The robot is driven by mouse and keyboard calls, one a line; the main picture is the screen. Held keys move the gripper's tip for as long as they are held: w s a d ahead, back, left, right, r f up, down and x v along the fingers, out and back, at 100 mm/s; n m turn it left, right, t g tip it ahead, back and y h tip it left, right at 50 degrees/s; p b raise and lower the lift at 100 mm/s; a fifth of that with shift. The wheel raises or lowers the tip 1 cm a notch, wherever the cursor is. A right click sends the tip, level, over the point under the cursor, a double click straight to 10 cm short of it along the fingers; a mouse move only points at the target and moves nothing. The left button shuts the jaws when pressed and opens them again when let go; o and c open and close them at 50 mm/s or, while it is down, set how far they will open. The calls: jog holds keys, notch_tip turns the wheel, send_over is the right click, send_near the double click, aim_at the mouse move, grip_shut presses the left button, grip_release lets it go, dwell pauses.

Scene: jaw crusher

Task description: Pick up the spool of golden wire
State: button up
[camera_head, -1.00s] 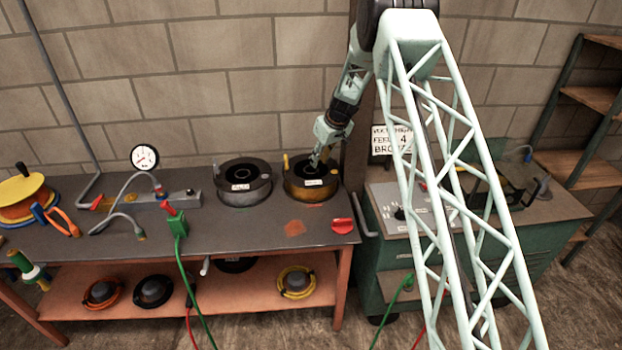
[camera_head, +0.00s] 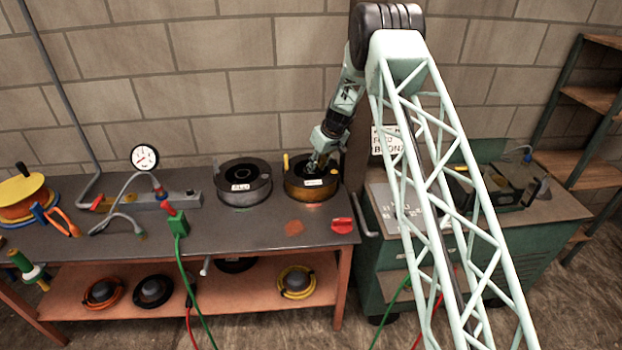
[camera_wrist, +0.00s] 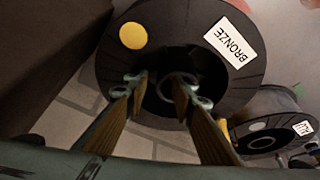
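The spool of golden wire (camera_head: 312,188) lies flat at the right end of the workbench. It has black flanges, golden windings and a white label. In the wrist view its dark top flange (camera_wrist: 262,62) fills the upper middle, with a label reading BRONZE and a yellow round spot. My gripper (camera_head: 318,164) points down over the spool's centre. In the wrist view, my gripper's two fingers (camera_wrist: 163,88) are spread apart over the dark centre, with a ring-shaped hub between and behind them. Whether the tips touch the spool cannot be told.
A grey-wound spool (camera_head: 244,192) stands close to the left of the golden one and shows in the wrist view (camera_wrist: 272,128). A red object (camera_head: 342,225) lies at the bench's front right. A brick wall (camera_head: 250,90) is behind; a green cabinet (camera_head: 450,270) stands to the right.

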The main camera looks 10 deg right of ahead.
dwell(0.3)
grip_shut()
jog(key=shift+r, duration=0.2)
dwell(0.4)
notch_tip(320, 180, up, 7)
jog(key=s+a+b, duration=0.1)
jog(key=s+b, duration=0.2)
jog(key=s, duration=1.7)
jog(key=shift+a+f+b, duration=0.2)
jog(key=shift+a+b, duration=0.1)
jog(key=shift+r, duration=0.15)
dwell(0.7)
